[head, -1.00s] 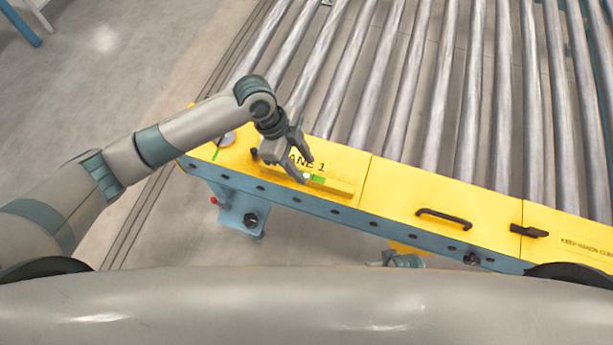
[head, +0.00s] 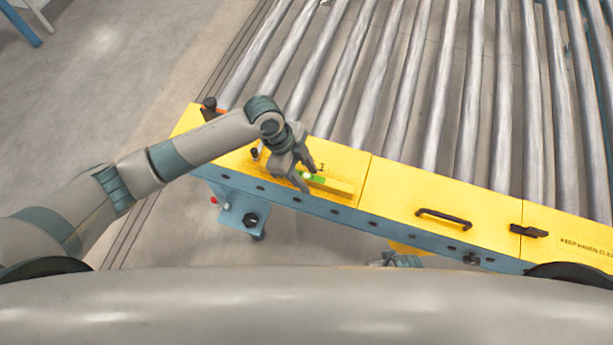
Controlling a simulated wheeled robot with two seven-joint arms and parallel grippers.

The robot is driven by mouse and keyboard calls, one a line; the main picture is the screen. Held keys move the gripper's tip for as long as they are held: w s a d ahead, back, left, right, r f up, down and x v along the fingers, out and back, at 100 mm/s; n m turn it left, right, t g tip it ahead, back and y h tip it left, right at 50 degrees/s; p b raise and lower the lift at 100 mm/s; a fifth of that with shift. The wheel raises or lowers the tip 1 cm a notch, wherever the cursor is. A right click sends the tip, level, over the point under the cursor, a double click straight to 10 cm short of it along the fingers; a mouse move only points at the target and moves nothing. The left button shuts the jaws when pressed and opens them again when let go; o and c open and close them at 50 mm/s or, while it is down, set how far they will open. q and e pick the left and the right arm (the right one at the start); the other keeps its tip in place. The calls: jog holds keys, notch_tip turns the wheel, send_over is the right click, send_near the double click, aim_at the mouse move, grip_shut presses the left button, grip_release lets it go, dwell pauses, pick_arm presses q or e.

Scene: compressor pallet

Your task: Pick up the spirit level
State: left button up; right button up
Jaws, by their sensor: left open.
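The spirit level (head: 341,187) is a yellow bar with a bright green vial near its left end. It lies on the yellow side cover of the roller conveyor, along the near edge. My left gripper (head: 307,178) is open, with its fingertips at the vial end of the level, one on the near side and one on the far side. Its fingers hide the level's left part. I cannot tell whether they touch it.
The yellow cover (head: 390,187) carries a black handle (head: 444,218) and a black latch (head: 529,231) to the right. A dark knob (head: 254,153) and an orange-and-black item (head: 209,108) are left of the gripper. Metal rollers (head: 440,100) fill the area behind.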

aim_at(313, 177)
pick_arm(q)
grip_shut()
jog(key=shift+r, duration=0.2)
jog(key=shift+r, duration=0.6)
notch_tip(313, 177, up, 2)
jog(key=shift+r, duration=0.25)
jog(key=d+r, duration=0.7)
jog(key=d, duration=0.4)
jog(key=shift+s+d, duration=0.35)
jog(key=shift+s, duration=0.1)
pick_arm(e)
jog(key=shift+s+r, duration=0.25)
jog(key=shift+r, duration=0.3)
